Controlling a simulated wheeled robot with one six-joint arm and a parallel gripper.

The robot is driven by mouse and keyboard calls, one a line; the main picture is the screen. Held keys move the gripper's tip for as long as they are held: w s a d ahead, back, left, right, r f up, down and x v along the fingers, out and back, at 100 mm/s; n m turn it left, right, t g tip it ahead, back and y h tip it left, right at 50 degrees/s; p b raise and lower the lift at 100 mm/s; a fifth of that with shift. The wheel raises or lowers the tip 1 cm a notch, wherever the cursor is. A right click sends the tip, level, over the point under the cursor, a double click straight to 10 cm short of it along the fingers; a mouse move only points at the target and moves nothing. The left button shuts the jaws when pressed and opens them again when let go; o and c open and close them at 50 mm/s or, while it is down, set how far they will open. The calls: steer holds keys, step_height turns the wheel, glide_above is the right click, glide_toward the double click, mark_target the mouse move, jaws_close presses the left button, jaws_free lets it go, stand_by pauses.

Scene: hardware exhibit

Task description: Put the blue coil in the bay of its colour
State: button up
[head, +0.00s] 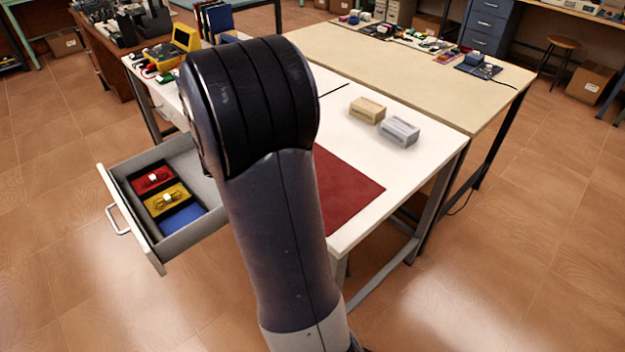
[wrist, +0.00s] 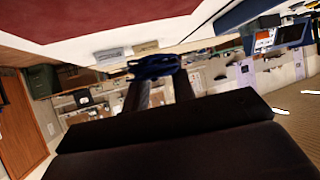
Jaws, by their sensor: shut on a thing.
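The blue coil (wrist: 153,65) shows in the wrist view between the tips of my gripper (wrist: 158,82), which is shut on it. In the head view my own arm hides both the gripper and the coil. An open drawer (head: 137,219) at the left of the white table holds three coloured bays. The blue bay (head: 181,219) is nearest and looks empty.
A red mat (head: 345,190) lies on the white table (head: 362,221), partly behind my arm. A tan block (head: 367,110) and a grey block (head: 399,131) stand near its right side. A yellow device (head: 185,38) and small items stand at the far left end.

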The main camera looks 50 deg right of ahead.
mark_target(332, 179)
steer(key=s+d+f+m+g+b, duration=0.1)
steer(key=s+d+f+m+g, duration=0.1)
steer(key=s+d+m+g, duration=0.35)
steer(key=shift+n+t, duration=0.55)
steer(key=shift+n, duration=0.2)
steer(key=s+f, duration=0.2)
steer(key=f, duration=0.1)
steer(key=s+d+f, duration=0.1)
steer(key=shift+s+d+f, duration=0.1)
steer(key=shift+f, duration=2.6)
steer(key=shift+f+b, duration=0.2)
steer(key=shift+b, duration=0.15)
steer(key=o, duration=1)
steer(key=shift+r, duration=0.1)
